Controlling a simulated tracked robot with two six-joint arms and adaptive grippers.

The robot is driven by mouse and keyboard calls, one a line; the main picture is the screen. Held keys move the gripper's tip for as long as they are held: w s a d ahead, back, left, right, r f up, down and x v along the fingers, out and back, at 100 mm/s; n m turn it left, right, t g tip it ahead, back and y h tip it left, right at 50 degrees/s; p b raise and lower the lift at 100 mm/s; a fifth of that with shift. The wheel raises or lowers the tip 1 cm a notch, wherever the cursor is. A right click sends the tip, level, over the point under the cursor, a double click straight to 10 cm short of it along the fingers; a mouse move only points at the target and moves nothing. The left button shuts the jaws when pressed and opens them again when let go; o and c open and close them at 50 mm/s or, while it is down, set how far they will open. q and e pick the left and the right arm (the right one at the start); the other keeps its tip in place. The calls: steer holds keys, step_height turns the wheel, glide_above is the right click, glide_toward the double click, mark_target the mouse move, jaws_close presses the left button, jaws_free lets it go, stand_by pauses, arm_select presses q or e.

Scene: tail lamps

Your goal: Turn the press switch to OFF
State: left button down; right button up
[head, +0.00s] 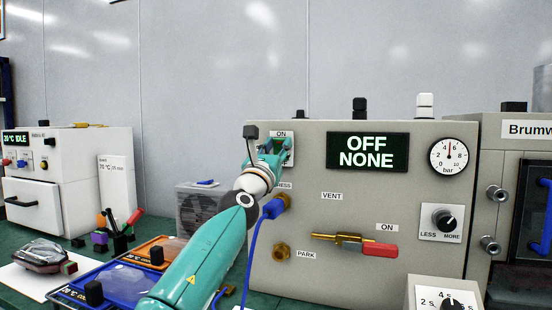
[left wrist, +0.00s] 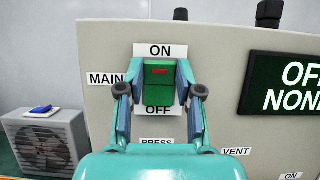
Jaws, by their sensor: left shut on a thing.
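My left gripper (head: 267,152) is shut on the switch, one finger on each side in the left wrist view. The gripper hides most of the switch in the head view. The panel display (head: 367,151) reads OFF and NONE. I cannot tell which way the switch is tipped. My right gripper is not in view.
A blue hose plug (head: 272,208) sits in the PRESS port just below my left gripper. A brass valve with a red handle (head: 380,250) juts out to the right. A fan unit (head: 203,210) and a blue tray (head: 110,284) stand to the left.

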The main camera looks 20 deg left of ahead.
arm_select(q)
steer(key=shift+f, duration=0.1)
steer(key=c, duration=1.2)
jaws_free()
steer(key=o, duration=0.4)
steer(key=shift+o, duration=0.2)
